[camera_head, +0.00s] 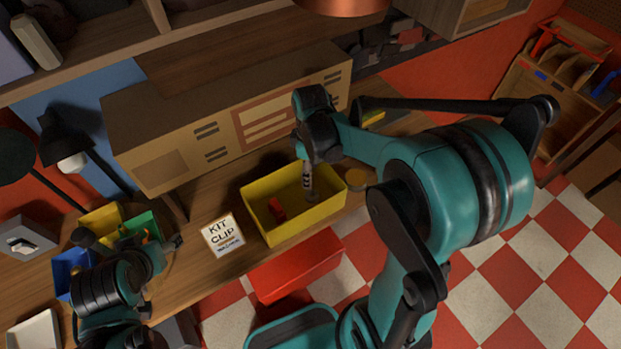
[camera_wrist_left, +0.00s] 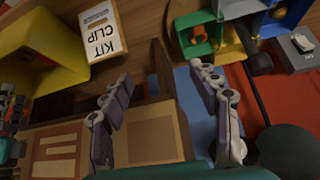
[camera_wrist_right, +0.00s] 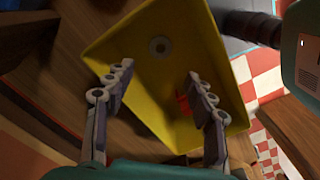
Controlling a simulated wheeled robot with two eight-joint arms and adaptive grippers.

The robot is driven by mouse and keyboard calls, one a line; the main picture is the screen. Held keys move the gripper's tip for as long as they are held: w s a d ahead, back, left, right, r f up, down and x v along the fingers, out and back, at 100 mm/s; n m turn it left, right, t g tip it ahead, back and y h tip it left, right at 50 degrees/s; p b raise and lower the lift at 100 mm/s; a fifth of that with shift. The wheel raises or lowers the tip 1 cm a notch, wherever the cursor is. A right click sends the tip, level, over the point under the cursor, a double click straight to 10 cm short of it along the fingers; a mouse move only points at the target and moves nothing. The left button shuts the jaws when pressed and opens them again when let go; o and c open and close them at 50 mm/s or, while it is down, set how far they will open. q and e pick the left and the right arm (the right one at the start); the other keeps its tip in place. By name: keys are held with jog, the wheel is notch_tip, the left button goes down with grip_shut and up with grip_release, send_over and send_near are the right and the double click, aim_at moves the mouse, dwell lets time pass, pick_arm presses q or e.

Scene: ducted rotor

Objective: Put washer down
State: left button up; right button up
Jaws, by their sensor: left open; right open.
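The washer (camera_wrist_right: 158,46) is a small grey ring lying on the floor of the yellow bin (camera_head: 258,216), near one end. In the head view the washer (camera_head: 313,198) shows just below my right gripper (camera_head: 308,183), which points down into the bin. In the right wrist view my right gripper (camera_wrist_right: 159,73) has its fingers spread, with nothing between them. The washer appears beyond the fingertips, apart from them. My left gripper (camera_wrist_left: 165,78) is open and empty, at the left of the bench near the small coloured bins.
A red piece (camera_head: 276,209) also lies in the yellow bin. A "KIT CLIP" card (camera_head: 222,235) lies left of it, and a red bin (camera_head: 296,268) is in front. Blue, yellow and green bins (camera_head: 140,225) stand at left. A large cardboard-coloured box (camera_head: 180,150) stands behind.

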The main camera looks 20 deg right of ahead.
jog(key=s+a+r+m+t, duration=0.4)
jog(key=s+r+m+t, duration=0.3)
jog(key=s+r+m, duration=0.2)
jog(key=shift+s+m, duration=0.5)
jog(key=shift+m, duration=0.3)
